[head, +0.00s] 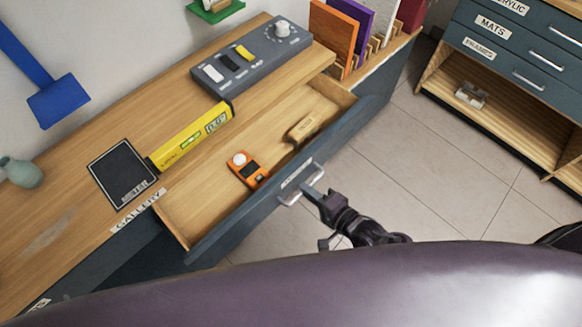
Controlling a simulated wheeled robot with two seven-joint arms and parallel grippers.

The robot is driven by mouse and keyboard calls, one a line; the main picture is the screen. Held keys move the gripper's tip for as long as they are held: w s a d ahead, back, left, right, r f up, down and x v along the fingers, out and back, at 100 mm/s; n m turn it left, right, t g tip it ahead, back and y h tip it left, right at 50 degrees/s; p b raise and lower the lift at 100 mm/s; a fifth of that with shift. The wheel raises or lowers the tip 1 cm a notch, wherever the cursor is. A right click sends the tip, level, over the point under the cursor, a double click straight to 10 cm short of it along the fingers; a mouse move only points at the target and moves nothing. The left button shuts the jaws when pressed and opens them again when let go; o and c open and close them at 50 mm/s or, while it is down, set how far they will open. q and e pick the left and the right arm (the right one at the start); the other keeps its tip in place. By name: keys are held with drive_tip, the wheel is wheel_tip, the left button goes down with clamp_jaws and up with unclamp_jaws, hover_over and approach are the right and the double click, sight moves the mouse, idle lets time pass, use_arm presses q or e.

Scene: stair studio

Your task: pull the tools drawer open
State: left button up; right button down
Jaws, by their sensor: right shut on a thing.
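The tools drawer (188,205) stands pulled well out from the wooden bench, with its dark blue-grey front toward me. The label on its front is too small to read surely. My right gripper (306,194) is shut on the drawer's metal handle (291,198), near the middle of the front. Inside the drawer lie an orange device (250,172) with a white round top and a tan wooden item (304,127). My left gripper is not in view.
A labelled drawer cabinet (520,50) stands at right. Tiled floor (430,170) between is clear.

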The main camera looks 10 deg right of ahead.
drive_tip(key=shift+f+p+v, duration=0.2)
drive_tip(key=shift+p+v, duration=0.05)
drive_tip(key=shift+v, duration=0.6)
drive_tip(key=shift+f+p+v, duration=0.15)
drive_tip(key=shift+p+v, duration=0.15)
drive_tip(key=shift+v, duration=0.55)
drive_tip(key=shift+f+p+v, duration=0.2)
drive_tip(key=shift+p+v, duration=0.05)
drive_tip(key=shift+v, duration=0.6)
drive_tip(key=shift+s, duration=0.15)
drive_tip(key=c, duration=1.5)
unclamp_jaws()
drive_tip(key=v, duration=0.7)
drive_tip(key=shift+s+d, duration=0.25)
